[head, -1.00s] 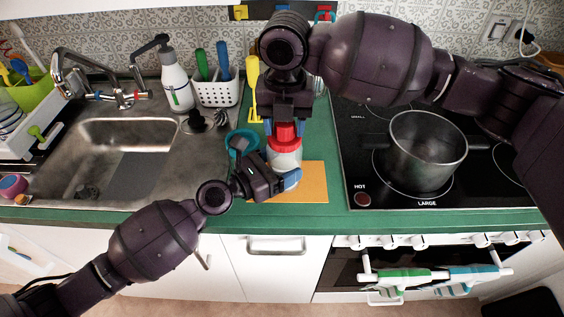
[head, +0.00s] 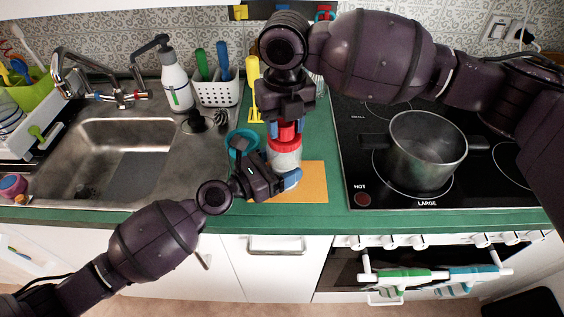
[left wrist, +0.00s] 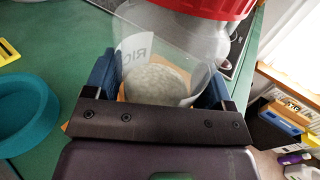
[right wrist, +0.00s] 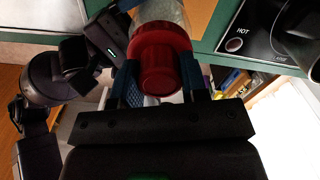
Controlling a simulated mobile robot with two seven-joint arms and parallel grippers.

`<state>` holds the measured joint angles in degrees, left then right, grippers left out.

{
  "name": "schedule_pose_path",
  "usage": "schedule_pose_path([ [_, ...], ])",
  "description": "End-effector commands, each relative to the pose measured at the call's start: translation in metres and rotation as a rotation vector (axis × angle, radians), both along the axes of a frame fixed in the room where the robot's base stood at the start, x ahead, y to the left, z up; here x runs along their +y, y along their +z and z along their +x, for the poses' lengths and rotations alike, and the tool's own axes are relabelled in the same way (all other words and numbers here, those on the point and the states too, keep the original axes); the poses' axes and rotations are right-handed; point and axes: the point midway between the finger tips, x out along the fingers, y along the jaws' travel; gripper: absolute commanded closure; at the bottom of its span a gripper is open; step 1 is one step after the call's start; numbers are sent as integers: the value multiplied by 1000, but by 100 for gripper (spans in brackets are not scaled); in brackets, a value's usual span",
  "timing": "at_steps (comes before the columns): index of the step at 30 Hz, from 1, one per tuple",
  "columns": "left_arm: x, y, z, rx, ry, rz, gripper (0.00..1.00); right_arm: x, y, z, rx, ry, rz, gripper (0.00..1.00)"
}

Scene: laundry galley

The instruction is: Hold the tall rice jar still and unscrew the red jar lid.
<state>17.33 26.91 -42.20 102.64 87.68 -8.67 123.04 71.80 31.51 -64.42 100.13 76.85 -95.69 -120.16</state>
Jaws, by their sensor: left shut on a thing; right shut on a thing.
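The tall rice jar (head: 286,160) stands upright on an orange board (head: 313,183). It is clear, with pale rice (left wrist: 158,83) low inside and part of a label showing in the left wrist view. The red jar lid (head: 285,143), with a raised knob (right wrist: 159,76), sits at the jar's top. My left gripper (head: 283,180) is shut around the jar's body from the front left. My right gripper (head: 286,127) comes from above and is shut on the lid's knob, one blue finger on each side. Whether the lid's thread is loose cannot be seen.
A teal ring-shaped item (head: 241,140) stands just left of the jar. A yellow utensil (head: 253,85) and a white utensil basket (head: 217,93) are behind. The sink (head: 120,160) is left; a steel pot (head: 425,150) stands on the hob at right.

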Motion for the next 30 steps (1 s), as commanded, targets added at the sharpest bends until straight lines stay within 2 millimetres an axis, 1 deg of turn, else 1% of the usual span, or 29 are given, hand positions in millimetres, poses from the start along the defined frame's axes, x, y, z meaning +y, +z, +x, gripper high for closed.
schedule_pose_path([
  [30,0,0,0,-1,1,0,59,0,11,0,-1,-4,1,97],
])
